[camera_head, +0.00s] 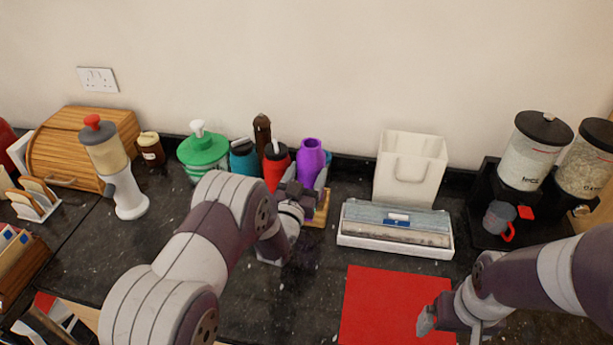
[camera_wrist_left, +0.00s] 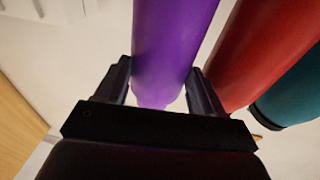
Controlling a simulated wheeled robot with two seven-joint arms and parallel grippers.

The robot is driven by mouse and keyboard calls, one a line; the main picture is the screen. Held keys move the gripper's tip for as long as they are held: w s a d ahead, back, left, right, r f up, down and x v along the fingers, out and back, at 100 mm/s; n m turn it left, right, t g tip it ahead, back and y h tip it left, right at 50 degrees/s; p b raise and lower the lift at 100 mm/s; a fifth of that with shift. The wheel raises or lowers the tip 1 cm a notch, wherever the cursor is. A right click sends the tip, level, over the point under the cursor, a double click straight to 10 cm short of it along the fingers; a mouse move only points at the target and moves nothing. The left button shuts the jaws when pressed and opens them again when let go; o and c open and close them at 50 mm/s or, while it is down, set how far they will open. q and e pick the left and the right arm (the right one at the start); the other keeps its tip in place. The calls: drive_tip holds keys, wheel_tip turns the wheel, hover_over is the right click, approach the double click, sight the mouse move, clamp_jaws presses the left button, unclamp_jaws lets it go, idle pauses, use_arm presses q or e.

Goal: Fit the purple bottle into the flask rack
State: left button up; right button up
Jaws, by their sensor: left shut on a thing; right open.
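The purple bottle (camera_head: 311,158) stands upright at the back of the counter, at the right end of a row of bottles. My left gripper (camera_head: 302,190) is shut on it. In the left wrist view the purple bottle (camera_wrist_left: 170,45) lies between the two dark fingers (camera_wrist_left: 165,95). The flask rack (camera_head: 321,207) shows as a wooden base with a grey upright at the right; my left arm hides much of it. I cannot tell whether the bottle's bottom touches the rack. My right gripper (camera_head: 450,325) is open and empty near the red mat.
A red bottle (camera_head: 275,165) and a teal one (camera_head: 243,160) stand close left of the purple bottle; the red one (camera_wrist_left: 260,50) also shows in the wrist view. A dark brown bottle (camera_head: 262,133) is behind. A white box (camera_head: 395,229) and red mat (camera_head: 385,300) lie to the right.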

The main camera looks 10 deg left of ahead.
drive_tip(key=shift+f, duration=0.1)
idle(0.3)
drive_tip(key=shift+f, duration=0.15)
use_arm(q)
drive_tip(key=shift+b, duration=0.45)
use_arm(e)
drive_tip(key=shift+f, duration=0.25)
idle(0.4)
drive_tip(key=shift+f, duration=0.2)
use_arm(q)
drive_tip(key=shift+f+b, duration=2.75)
drive_tip(key=shift+f, duration=0.05)
use_arm(e)
drive_tip(key=shift+f, duration=2.55)
